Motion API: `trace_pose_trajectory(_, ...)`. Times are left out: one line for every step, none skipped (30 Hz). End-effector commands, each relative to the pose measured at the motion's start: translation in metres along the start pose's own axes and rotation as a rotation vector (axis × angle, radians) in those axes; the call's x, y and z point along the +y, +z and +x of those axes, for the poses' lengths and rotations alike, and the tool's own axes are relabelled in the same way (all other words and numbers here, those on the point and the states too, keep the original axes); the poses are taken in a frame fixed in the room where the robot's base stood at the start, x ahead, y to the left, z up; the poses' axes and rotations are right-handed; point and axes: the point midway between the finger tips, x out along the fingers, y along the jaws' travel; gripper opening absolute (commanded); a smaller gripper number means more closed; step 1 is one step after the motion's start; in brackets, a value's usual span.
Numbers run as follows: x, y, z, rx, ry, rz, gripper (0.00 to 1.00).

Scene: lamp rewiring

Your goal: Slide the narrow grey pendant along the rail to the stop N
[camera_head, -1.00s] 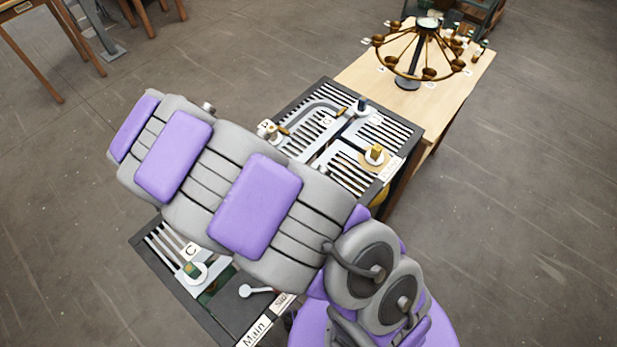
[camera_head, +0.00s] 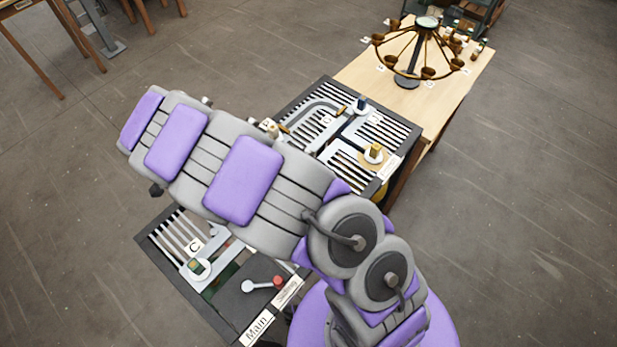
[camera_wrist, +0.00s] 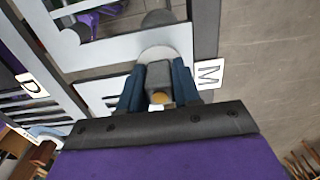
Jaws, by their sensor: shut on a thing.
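In the wrist view my gripper (camera_wrist: 158,88) has its two dark blue fingers closed on either side of a small grey block (camera_wrist: 158,73), which looks like the narrow grey pendant. A brownish-yellow tip shows at its near end. A pale round disc (camera_wrist: 159,53) shows just beyond the block, on a light grey rail plate (camera_wrist: 112,51). A label M (camera_wrist: 209,73) is just right of the gripper. I cannot see a label N. In the head view my arm hides the gripper and the pendant.
The slotted dark board (camera_head: 405,168) carries other sliders, including a yellow one (camera_head: 374,151) and a green one (camera_head: 195,266). A red-knobbed lever (camera_head: 262,284) is near the Main label (camera_head: 257,330). A brown chandelier (camera_head: 409,60) stands on the wooden table (camera_head: 352,72) behind.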

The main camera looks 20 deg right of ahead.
Motion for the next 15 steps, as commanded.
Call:
trace_pose_trajectory(0.001, -0.005, 0.002, 0.000, 0.004, 0.002, 0.00)
trace_pose_trajectory(0.001, -0.008, 0.001, 0.000, 0.004, 0.003, 0.00)
trace_pose_trajectory(0.002, -0.012, 0.001, 0.000, 0.004, 0.003, 0.00)
trace_pose_trajectory(0.002, -0.015, 0.001, -0.001, 0.004, 0.003, 0.00)
trace_pose_trajectory(0.002, -0.018, 0.001, -0.001, 0.004, 0.003, 0.00)
trace_pose_trajectory(0.002, -0.022, 0.001, -0.002, 0.004, 0.004, 0.00)
trace_pose_trajectory(0.002, -0.025, 0.001, -0.002, 0.004, 0.004, 0.00)
trace_pose_trajectory(0.003, -0.028, 0.001, -0.002, 0.004, 0.005, 0.00)
trace_pose_trajectory(0.003, -0.031, 0.001, -0.002, 0.004, 0.004, 0.00)
trace_pose_trajectory(0.003, -0.034, 0.001, -0.002, 0.004, 0.003, 0.00)
trace_pose_trajectory(0.003, -0.037, 0.001, -0.002, 0.004, 0.003, 0.00)
trace_pose_trajectory(0.003, -0.041, 0.001, -0.002, 0.004, 0.003, 0.00)
trace_pose_trajectory(0.003, -0.044, 0.001, -0.002, 0.004, 0.004, 0.00)
trace_pose_trajectory(0.003, -0.046, 0.001, -0.002, 0.004, 0.004, 0.00)
trace_pose_trajectory(0.003, -0.050, 0.001, -0.002, 0.004, 0.004, 0.00)
